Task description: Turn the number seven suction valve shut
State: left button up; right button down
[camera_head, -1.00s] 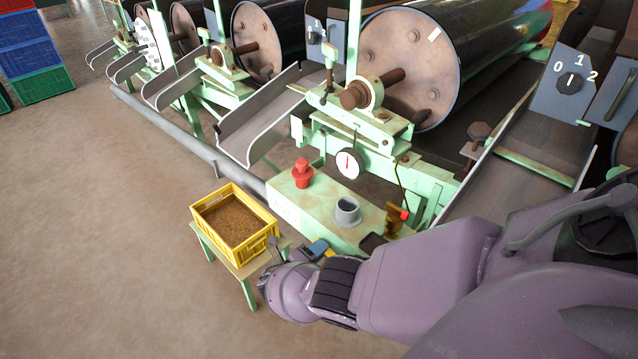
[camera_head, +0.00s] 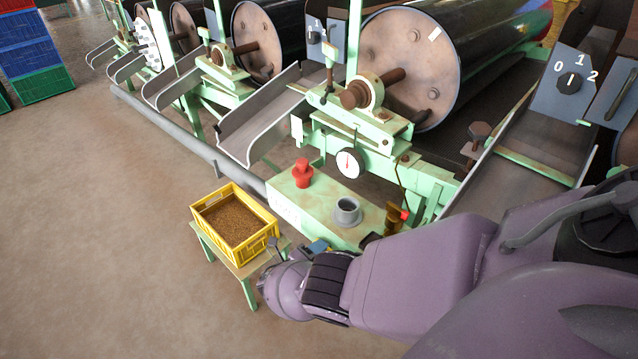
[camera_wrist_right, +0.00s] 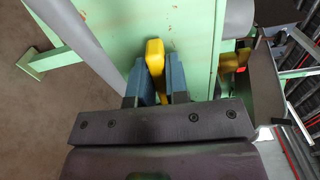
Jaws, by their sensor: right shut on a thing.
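A yellow lever handle (camera_wrist_right: 155,58), which looks like a valve lever, stands between the two blue fingers of my right gripper (camera_wrist_right: 154,82) in the right wrist view. The gripper is shut on it, beside a pale green panel. In the head view my right gripper (camera_head: 317,246) is mostly hidden behind my purple wrist, at the front edge of the green machine box. The lever cannot be made out there. No number seven can be read on it. My left gripper is not in view.
A yellow crate (camera_head: 268,246) of brown grain stands on a small green table close to my right wrist. The green box (camera_head: 318,207) carries a red knob (camera_head: 302,173) and a grey pipe stub (camera_head: 347,211).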

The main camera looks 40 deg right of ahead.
jog(key=c, duration=1.1)
grip_release()
jog(key=shift+a, duration=0.1)
jog(key=a, duration=0.7)
jog(key=s+a, duration=0.1)
jog(key=a, duration=0.2)
jog(key=shift+a, duration=0.35)
